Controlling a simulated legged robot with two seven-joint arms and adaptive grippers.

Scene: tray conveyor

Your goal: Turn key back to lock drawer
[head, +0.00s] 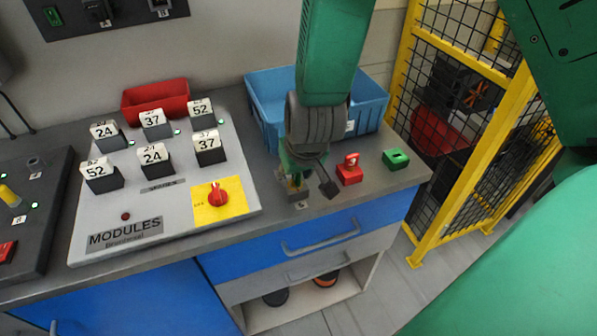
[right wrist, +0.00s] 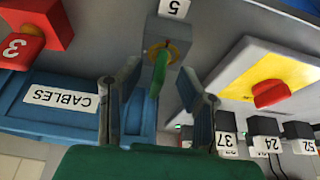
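A green key (right wrist: 160,68) stands in a grey lock block (right wrist: 168,32) with a yellow ring and a label 5. In the head view the lock block (head: 298,196) sits near the counter's front edge, partly covered by my gripper. My right gripper (head: 312,184) is over it, pointing down. In the right wrist view my right gripper (right wrist: 160,74) is open, its fingers apart on either side of the key, with gaps visible. The blue drawer (head: 318,236) below the counter looks closed. My left gripper is not in view.
A red block (head: 349,173) and a green block (head: 396,159) stand right of the lock. A blue bin (head: 262,98) is behind. The modules panel (head: 130,205) with a red knob (head: 217,194) is at left. A yellow fence (head: 455,165) stands at right.

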